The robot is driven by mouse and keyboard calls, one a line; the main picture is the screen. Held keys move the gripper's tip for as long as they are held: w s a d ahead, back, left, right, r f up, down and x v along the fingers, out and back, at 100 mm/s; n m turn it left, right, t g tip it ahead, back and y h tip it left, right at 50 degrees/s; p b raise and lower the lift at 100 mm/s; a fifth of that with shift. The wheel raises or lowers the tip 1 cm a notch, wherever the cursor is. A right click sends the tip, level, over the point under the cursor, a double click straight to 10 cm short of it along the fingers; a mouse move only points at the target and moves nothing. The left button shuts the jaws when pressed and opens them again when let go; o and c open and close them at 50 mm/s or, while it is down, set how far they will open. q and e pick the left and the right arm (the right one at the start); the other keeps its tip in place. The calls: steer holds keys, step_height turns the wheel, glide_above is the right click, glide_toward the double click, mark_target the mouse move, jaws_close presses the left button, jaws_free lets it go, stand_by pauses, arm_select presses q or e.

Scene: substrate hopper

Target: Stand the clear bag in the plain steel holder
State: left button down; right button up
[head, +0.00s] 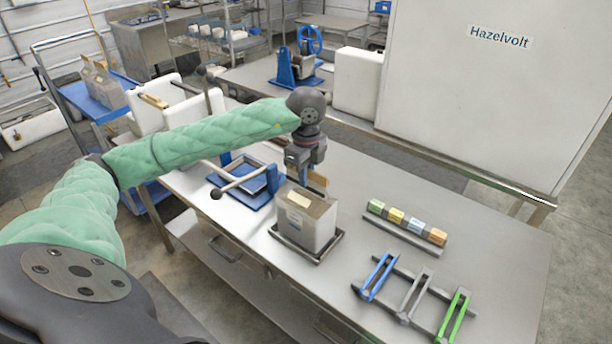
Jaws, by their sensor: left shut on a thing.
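The clear bag (305,222) is a boxy, see-through grey bag with tan matter at its top and a pale label. It is upright, over a dark-rimmed shallow tray (331,250) on the steel table. My left gripper (305,176) points down at the back of its top and is shut on it, beside a tan upright piece (319,181). The exact grip is partly hidden. The plain steel holder (413,296) is the grey slotted one between a blue holder (378,277) and a green holder (454,315), at the front right. Its slot looks empty. My right gripper is not in view.
Several coloured blocks (407,222) stand in a row on a strip behind the holders. A blue-framed press with a lever (240,180) is left of the bag. A large white cabinet (490,100) rises behind. Bare tabletop (355,240) lies between tray and holders.

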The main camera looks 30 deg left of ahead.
arm_select(q)
steer(key=shift+r, duration=0.1)
steer(key=shift+f+b, duration=0.5)
steer(key=shift+f, duration=0.05)
stand_by(0.4)
steer(key=c, duration=1.4)
jaws_free()
steer(key=shift+f, duration=0.1)
